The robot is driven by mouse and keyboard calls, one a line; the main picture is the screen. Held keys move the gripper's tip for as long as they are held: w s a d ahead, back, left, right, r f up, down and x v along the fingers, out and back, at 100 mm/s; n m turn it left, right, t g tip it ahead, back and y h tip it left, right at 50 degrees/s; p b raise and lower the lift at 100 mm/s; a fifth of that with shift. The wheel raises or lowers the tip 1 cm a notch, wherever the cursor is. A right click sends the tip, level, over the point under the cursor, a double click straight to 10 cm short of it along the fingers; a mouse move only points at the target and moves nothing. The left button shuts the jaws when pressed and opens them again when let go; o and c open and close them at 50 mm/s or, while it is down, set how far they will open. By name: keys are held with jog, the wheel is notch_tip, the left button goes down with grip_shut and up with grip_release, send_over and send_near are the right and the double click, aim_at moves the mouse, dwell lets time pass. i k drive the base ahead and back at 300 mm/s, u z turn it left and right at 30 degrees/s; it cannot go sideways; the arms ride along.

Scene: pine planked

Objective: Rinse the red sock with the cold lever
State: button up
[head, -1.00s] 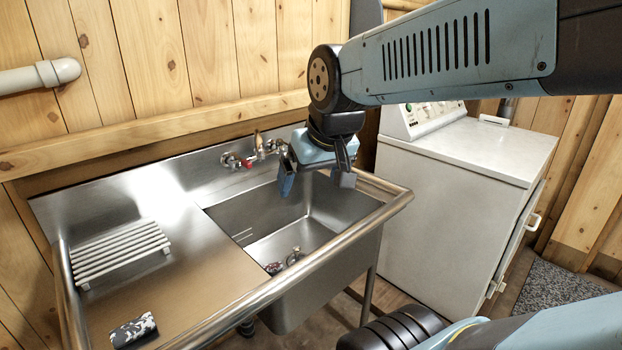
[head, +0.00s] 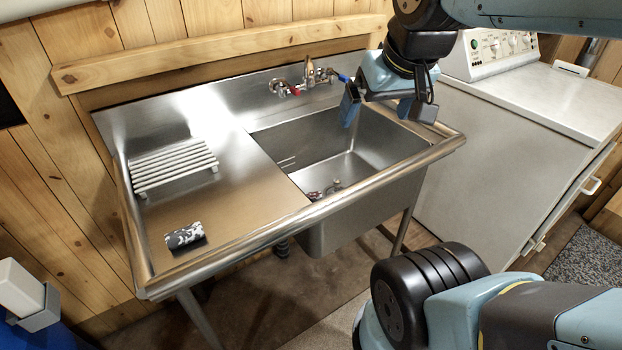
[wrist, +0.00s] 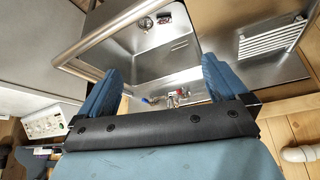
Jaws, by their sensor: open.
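The steel sink basin (head: 318,150) has a wall tap (head: 309,72) at its back, with a red lever (head: 294,91) on the left and a blue lever (head: 343,78) on the right. The blue lever also shows in the wrist view (wrist: 148,100). A small reddish, pale-marked item (head: 314,195) lies low in the basin by the drain, partly hidden by the front rim. I cannot tell whether it is the red sock. My gripper (head: 388,106) is open and empty over the basin's back right, its left finger close in front of the blue lever in the picture.
A steel rail (head: 330,195) runs along the sink's front. A white washing machine (head: 520,95) stands to the right.

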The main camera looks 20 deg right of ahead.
aim_at(329, 71)
jog(key=k, duration=0.65)
jog(key=z, duration=0.35)
jog(key=i, duration=0.7)
jog(key=z, duration=0.55)
jog(key=i, duration=0.95)
jog(key=u, duration=0.35)
